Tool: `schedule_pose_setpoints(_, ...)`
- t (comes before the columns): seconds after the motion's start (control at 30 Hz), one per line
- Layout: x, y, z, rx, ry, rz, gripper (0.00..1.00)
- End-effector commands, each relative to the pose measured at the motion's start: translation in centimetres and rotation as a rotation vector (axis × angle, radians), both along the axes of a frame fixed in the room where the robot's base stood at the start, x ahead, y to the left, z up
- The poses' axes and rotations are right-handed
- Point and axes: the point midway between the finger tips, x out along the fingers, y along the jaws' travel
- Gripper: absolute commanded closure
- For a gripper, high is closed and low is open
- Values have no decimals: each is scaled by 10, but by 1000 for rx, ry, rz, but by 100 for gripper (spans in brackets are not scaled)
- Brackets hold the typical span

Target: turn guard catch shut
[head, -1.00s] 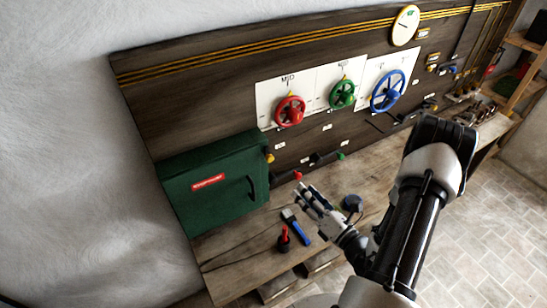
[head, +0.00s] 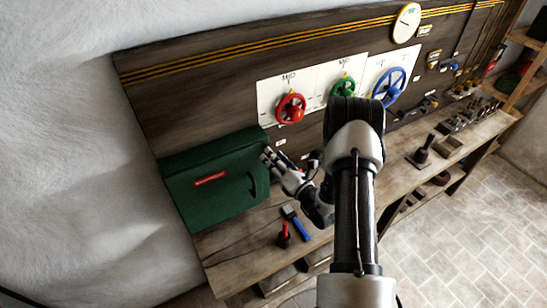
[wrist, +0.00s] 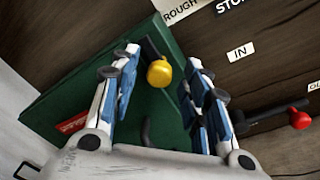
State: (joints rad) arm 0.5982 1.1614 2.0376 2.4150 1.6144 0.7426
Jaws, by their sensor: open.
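The guard catch shows in the wrist view as a yellow knob (wrist: 159,73) on a dark arm at the edge of the green guard (wrist: 185,128). My gripper (wrist: 164,62) is open, with its blue-padded fingers on either side of the knob in that view. I cannot tell whether they touch it. In the head view the green guard (head: 210,205) hangs on the board at the left, with a red label and a black handle (head: 254,187). My gripper (head: 268,157) is at its upper right edge there and hides the catch.
A red-knobbed lever (wrist: 299,120) lies right of my gripper. A red handwheel (head: 291,108) and a blue handwheel (head: 389,87) are on the board above. A blue-handled brush (head: 297,224) and a red-topped item (head: 284,236) lie on the bench below.

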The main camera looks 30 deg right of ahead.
Motion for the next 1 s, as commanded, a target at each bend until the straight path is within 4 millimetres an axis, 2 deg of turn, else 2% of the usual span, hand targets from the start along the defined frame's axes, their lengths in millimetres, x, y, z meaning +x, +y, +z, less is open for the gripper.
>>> schedule_pose_setpoints(0.37,6,1,0,1,1,1,57)
schedule_pose_setpoints(1.0,6,1,0,0,0,0,100)
